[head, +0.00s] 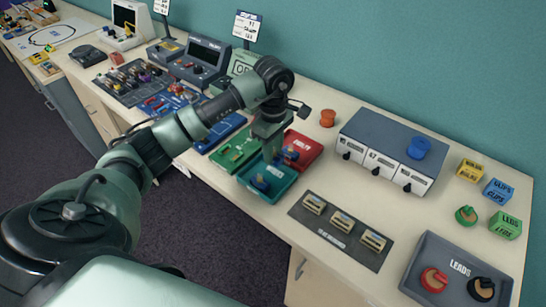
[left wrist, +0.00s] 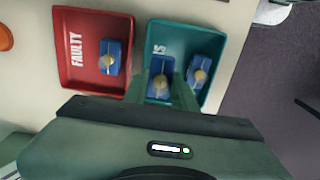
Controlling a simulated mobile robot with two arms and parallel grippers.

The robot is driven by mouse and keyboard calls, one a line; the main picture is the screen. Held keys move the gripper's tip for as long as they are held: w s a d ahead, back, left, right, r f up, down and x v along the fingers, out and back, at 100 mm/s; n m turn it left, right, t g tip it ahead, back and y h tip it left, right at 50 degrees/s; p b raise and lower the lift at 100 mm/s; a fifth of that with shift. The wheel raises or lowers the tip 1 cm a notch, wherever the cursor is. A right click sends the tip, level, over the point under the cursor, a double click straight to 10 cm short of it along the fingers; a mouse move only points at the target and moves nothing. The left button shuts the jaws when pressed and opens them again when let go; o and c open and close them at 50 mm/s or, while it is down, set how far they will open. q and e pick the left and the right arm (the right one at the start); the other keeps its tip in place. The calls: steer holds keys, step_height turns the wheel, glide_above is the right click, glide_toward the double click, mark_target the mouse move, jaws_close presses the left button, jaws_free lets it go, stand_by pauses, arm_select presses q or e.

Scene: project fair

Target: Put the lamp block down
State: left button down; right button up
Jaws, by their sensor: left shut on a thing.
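My left gripper (head: 272,156) points down over the teal tray (head: 283,185). In the left wrist view the fingers (left wrist: 160,90) are shut on a blue lamp block (left wrist: 160,68) with a pale yellow bulb. The held block is inside the teal tray's outline (left wrist: 177,26); I cannot tell if it touches the floor. In the head view it is mostly hidden by the gripper. A second lamp block (left wrist: 201,71) sits beside it in the teal tray. A third lamp block (left wrist: 110,57) lies in the red tray marked FAULTY (left wrist: 82,75). My right gripper is not in view.
A green tray (head: 233,153) and a blue tray (head: 221,132) stand left of the teal tray. A dark board with several clips (head: 342,230) lies to the right. A grey instrument box (head: 395,140) and an orange spool (head: 328,118) stand behind. The table's front edge is close to the teal tray.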

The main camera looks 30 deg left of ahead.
arm_select(q)
step_height(320, 180, down, 3)
steer(key=shift+f+p, duration=0.1)
steer(key=shift+p, duration=0.25)
steer(key=shift+f+b, duration=0.45)
steer(key=shift+b, duration=0.15)
steer(key=shift+s+f, duration=0.1)
steer(key=shift+s, duration=0.1)
steer(key=c, duration=1.1)
jaws_free()
steer(key=shift+s, duration=0.1)
steer(key=shift+c, duration=0.2)
steer(key=shift+s, duration=0.1)
steer(key=shift+d+f, duration=0.1)
